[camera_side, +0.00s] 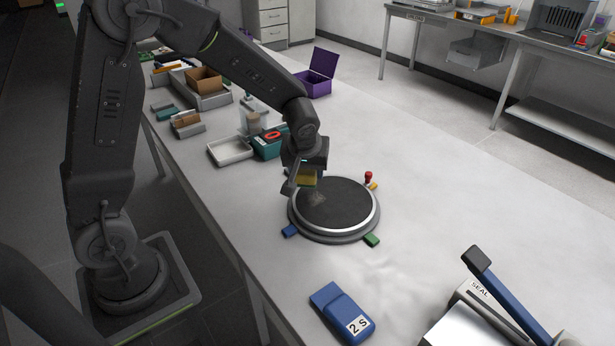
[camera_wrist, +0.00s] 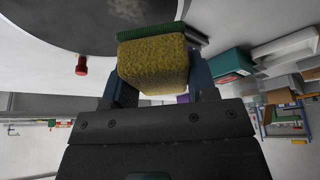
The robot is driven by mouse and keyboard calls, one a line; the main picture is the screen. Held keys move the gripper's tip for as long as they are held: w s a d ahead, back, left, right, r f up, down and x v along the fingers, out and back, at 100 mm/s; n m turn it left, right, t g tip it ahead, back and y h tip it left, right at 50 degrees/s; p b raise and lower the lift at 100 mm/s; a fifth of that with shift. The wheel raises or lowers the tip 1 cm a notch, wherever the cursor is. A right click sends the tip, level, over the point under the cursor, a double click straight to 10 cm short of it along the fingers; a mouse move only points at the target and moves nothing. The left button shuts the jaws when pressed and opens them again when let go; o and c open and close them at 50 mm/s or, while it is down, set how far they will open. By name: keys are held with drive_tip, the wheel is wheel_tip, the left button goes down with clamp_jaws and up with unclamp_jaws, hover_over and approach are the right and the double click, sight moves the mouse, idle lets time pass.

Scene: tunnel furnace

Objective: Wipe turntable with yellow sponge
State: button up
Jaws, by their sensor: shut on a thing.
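The turntable (camera_side: 350,205) is a round black disc with a pale metal rim, lying on the white table. A lighter, dusty-looking patch shows on its left part. It also shows in the wrist view (camera_wrist: 75,22), at the top. My gripper (camera_side: 304,182) is over the left edge of the turntable, pointing down. It is shut on the yellow sponge (camera_wrist: 153,66), which has a green scouring side. The sponge (camera_side: 306,179) is partly hidden by the gripper in the side view, close above the disc; I cannot tell whether it touches.
A red-topped knob (camera_side: 368,176) stands at the turntable's back right edge. Blue (camera_side: 289,230) and green (camera_side: 372,240) tabs stick out in front. A blue box (camera_side: 342,313) and a sealer (camera_side: 490,310) lie nearer. Trays and boxes (camera_side: 230,149) stand behind left. Table right is clear.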

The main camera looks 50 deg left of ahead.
drive_tip(key=shift+r, duration=1.6)
drive_tip(key=s+a+n+g+y, duration=0.1)
drive_tip(key=s+a+n+g, duration=0.2)
drive_tip(key=s+a+n, duration=1.05)
drive_tip(key=m, duration=0.5)
hover_over(246, 196)
drive_tip(key=d, duration=0.1)
drive_tip(key=shift+n, duration=0.25)
wheel_tip(246, 196, down, 6)
drive_tip(key=shift+d+f, duration=0.15)
drive_tip(key=shift+f, duration=2.1)
drive_tip(key=shift+f, duration=0.15)
drive_tip(key=o, duration=0.8)
drive_tip(key=shift+o, duration=0.2)
